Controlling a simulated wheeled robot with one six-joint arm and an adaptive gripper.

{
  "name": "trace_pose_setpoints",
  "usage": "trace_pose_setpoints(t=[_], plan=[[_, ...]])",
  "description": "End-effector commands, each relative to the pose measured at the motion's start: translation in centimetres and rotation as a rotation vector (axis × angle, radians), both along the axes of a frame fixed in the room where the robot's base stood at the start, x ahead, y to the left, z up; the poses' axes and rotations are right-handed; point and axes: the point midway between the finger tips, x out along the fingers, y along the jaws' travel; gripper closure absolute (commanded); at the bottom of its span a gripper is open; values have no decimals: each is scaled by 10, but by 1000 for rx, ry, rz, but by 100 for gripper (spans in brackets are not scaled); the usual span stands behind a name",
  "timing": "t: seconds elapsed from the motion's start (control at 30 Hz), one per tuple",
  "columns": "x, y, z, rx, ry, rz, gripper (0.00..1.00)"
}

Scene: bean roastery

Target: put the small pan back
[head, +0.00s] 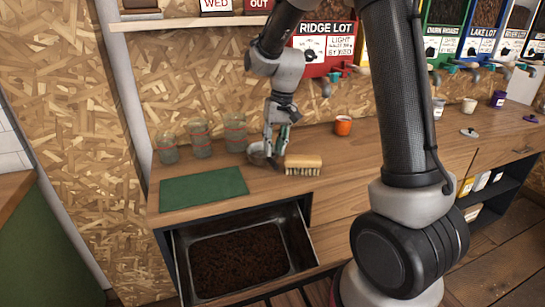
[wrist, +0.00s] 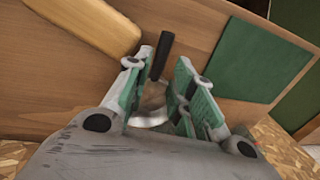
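The small pan (head: 259,153) is a grey metal scoop-like pan on the wooden counter, left of the brush. In the wrist view its metal body (wrist: 152,103) shows between my fingers, and its black handle (wrist: 161,56) extends past the fingertips. My gripper (head: 277,139) points down at the pan. In the wrist view my gripper (wrist: 163,78) is open, with green-padded fingers on either side of the pan and a gap beside the handle. Part of the pan is hidden by the fingers.
A wooden brush (head: 303,164) lies close to the right of my gripper. Several glass jars (head: 201,140) stand behind to the left. A green mat (head: 203,188) lies in front left. Below, an open drawer (head: 306,250) holds dark brown material. An orange cup (head: 343,125) stands further right.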

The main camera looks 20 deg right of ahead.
Motion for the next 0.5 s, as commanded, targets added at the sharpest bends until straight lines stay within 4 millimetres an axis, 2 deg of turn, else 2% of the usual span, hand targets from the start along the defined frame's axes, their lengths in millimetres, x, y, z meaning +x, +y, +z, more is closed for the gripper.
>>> trace_pose_setpoints(t=[0.03,0.2,0.33,0.5], plan=[[1,-2,13,0,-5,0,76],[0,-7,48,0,-3,1,76],[0,-10,66,0,-2,0,76],[0,-11,76,-1,-1,0,76]])
